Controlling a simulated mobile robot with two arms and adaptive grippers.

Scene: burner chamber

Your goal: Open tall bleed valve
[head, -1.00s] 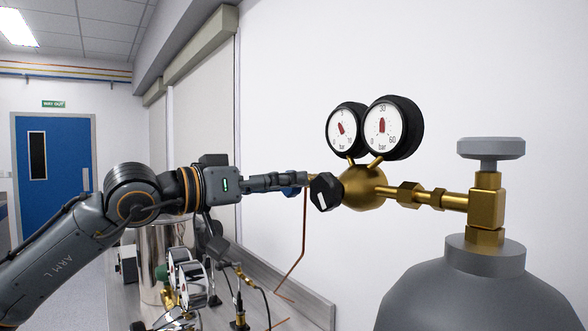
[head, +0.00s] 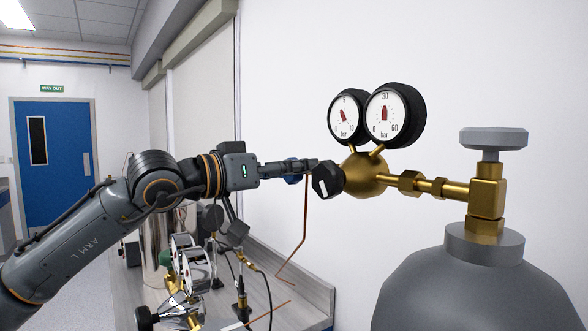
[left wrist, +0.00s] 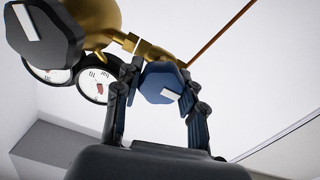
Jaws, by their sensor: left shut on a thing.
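A blue knob (head: 292,178) sits on the outlet side of the brass regulator (head: 362,174), left of its large black knob (head: 327,180). My left gripper (head: 312,167) reaches in from the left and is shut on the blue knob. In the left wrist view the blue knob (left wrist: 155,85), with a white mark on its face, lies between the two dark fingers of the left gripper (left wrist: 161,73). The fingers cover much of the knob in the head view. How far it is turned I cannot tell. My right gripper is not in view.
Two round gauges (head: 395,115) stand above the regulator, which joins a grey cylinder (head: 465,285) with a grey handwheel (head: 494,139). A thin copper pipe (head: 305,225) runs down near the wall. Gauges and brass fittings (head: 190,265) crowd the bench below my arm.

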